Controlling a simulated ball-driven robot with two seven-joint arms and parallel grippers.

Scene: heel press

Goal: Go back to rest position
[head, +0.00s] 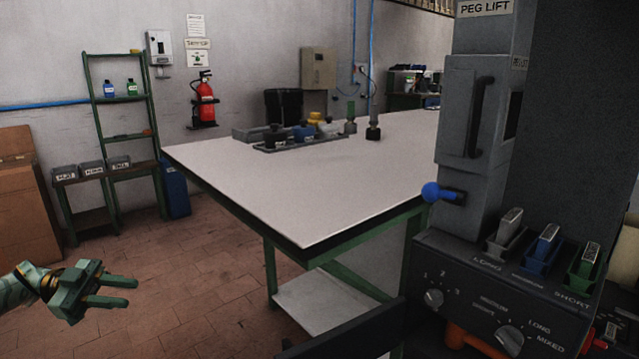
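My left gripper (110,291) is at the lower left of the head view, its green fingers apart with nothing between them. It hangs over the brick floor, well to the left of the workbench and touching nothing. My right gripper is not in view.
A white-topped workbench (330,195) fills the middle, its near corner pointing at me. A grey press machine (475,120) with a blue-knobbed lever (440,192) stands close on the right, above a dark control panel (470,290). Brick floor (190,270) is open at left.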

